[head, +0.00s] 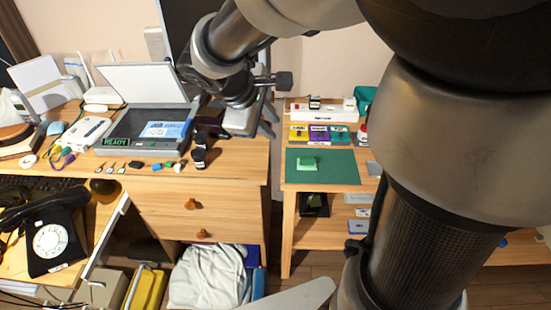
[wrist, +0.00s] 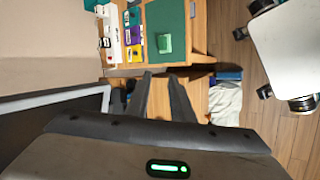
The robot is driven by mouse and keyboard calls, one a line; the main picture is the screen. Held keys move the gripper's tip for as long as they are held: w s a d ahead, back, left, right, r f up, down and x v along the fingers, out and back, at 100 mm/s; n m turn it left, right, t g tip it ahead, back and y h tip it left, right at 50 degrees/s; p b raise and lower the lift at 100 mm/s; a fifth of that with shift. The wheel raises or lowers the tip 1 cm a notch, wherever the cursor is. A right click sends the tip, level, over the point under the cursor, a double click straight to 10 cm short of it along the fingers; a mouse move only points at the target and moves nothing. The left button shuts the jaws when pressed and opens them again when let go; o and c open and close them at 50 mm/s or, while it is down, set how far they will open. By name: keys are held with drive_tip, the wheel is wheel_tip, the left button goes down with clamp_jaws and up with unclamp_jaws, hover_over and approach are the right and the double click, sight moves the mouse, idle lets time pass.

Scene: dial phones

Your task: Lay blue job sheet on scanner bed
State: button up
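The scanner (head: 125,122) stands on the left desk with its white lid (head: 140,84) raised. A READY label shows at its front left. The blue job sheet (head: 166,130), blue and white, lies on the right part of the dark scanner bed. My gripper (head: 268,112) is to the right of the scanner, above the gap between the desk and the side table, apart from the sheet. In the wrist view my gripper (wrist: 161,75) has its two dark fingers spread, with nothing between them. The scanner and sheet cannot be made out in the wrist view.
A green mat (head: 335,168) with a green block (head: 307,163) lies on the right table, below yellow, purple and green cards. A black dial phone (head: 58,235) sits at lower left. Small bottles (head: 199,152) and bits stand along the desk's front. A monitor (head: 180,35) rises behind.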

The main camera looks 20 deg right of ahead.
drive_tip(key=s+a+r+m+y, duration=0.2)
drive_tip(key=s+m, duration=0.3)
drive_tip(key=s, duration=0.4)
drive_tip(key=s+a+r+m+t+y, duration=0.1)
drive_tip(key=s+a+r+m+y, duration=0.1)
drive_tip(key=s+m, duration=0.3)
drive_tip(key=s+y, duration=0.1)
drive_tip(key=s, duration=0.2)
drive_tip(key=shift+s+r+y, duration=0.2)
drive_tip(key=shift+s+y, duration=0.1)
drive_tip(key=shift+s, duration=0.05)
